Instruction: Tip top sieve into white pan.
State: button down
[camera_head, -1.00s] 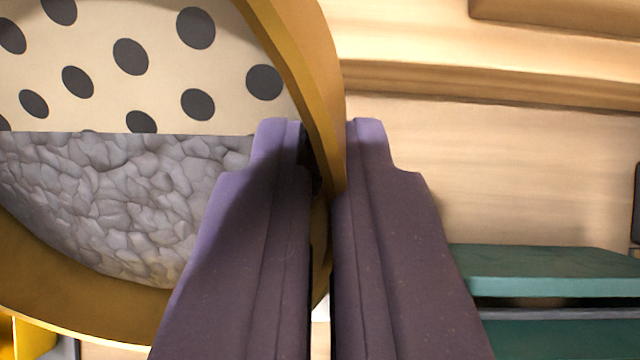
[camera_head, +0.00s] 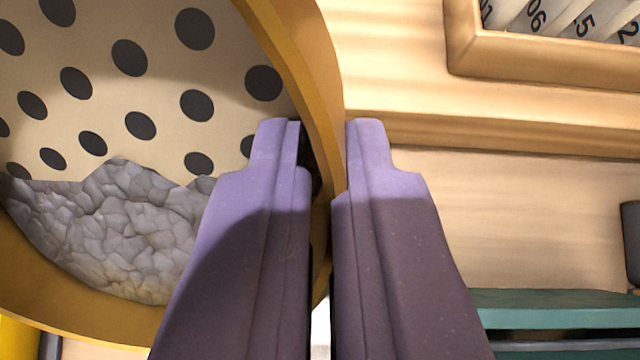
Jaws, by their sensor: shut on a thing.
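The sieve (camera_head: 292,50) has a yellow-orange round rim and a cream floor with dark round holes. It fills the left of the view, and its left part is cut off by the frame. Grey stony material (camera_head: 125,235) lies heaped in its lower part against the rim, with a jagged upper edge. My gripper (camera_head: 325,140), with two purple fingers, is shut on the sieve's right rim, one finger inside and one outside. I cannot see the white pan for certain; a small pale patch shows between the fingers at the bottom.
A wooden tray (camera_head: 460,45) with numbered white pieces (camera_head: 550,15) sits at upper right on a wooden ledge (camera_head: 400,65). A green slab (camera_head: 560,305) is at lower right, with a dark object (camera_head: 631,240) above it at the edge. A yellow piece (camera_head: 15,340) shows at lower left.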

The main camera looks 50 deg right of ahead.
jog(key=shift+s+a+r+t+h+b, duration=0.2)
jog(key=shift+a+t+h+b, duration=0.3)
jog(key=shift+b, duration=1.1)
jog(key=shift+s+a+r+t+h+b, duration=0.25)
jog(key=shift+h+b, duration=0.45)
jog(key=shift+b, duration=0.85)
jog(key=shift+s+a+r+t+h+b, duration=0.15)
jog(key=shift+t+h+b, duration=0.3)
jog(key=shift+b, duration=0.75)
jog(key=h+b, duration=0.1)
jog(key=b, duration=0.2)
jog(key=a+t+h+b, duration=0.1)
jog(key=b, duration=0.2)
jog(key=s+a+h+b, duration=0.1)
jog(key=b, duration=0.3)
jog(key=shift+r+t, duration=0.25)
jog(key=shift+t, duration=0.15)
